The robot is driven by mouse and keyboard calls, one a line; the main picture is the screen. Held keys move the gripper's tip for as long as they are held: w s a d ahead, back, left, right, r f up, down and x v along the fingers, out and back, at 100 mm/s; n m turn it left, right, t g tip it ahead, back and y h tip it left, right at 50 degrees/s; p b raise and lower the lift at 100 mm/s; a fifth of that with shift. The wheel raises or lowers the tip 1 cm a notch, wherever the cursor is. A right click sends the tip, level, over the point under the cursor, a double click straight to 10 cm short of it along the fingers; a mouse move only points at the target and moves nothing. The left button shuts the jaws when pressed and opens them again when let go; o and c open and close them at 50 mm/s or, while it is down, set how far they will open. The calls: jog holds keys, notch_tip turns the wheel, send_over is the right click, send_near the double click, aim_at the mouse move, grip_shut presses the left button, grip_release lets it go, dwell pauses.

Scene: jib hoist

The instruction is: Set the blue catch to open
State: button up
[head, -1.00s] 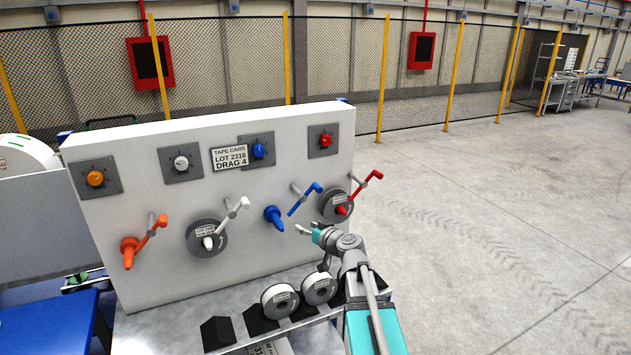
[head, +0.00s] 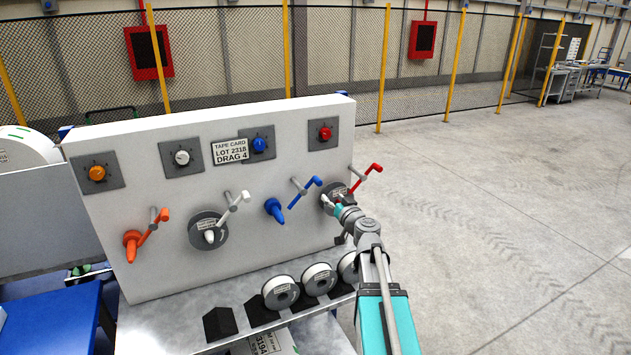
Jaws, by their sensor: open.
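The blue catch (head: 308,188) is a blue crank-like lever on a grey pivot on the white panel (head: 150,270). It slants from lower left to upper right. A blue cone-shaped spindle (head: 275,210) is just below and left of it, with no reel on it. My gripper (head: 329,201) is open, in front of the grey reel (head: 341,186) at the red catch (head: 366,178). It is a little below and right of the blue catch and looks apart from it. The gripper partly hides that reel and the red spindle.
Orange (head: 152,228) and white (head: 234,203) catches are on the panel's left. A reel (head: 209,231) is on the white spindle. Dials line the top, with a tape card (head: 230,151). Several reels (head: 281,291) rest on a ledge below. Open floor (head: 500,240) is at right.

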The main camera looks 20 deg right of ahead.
aim_at(316, 180)
jog(key=w, duration=1.3)
jog(key=shift+w, duration=0.15)
grip_shut()
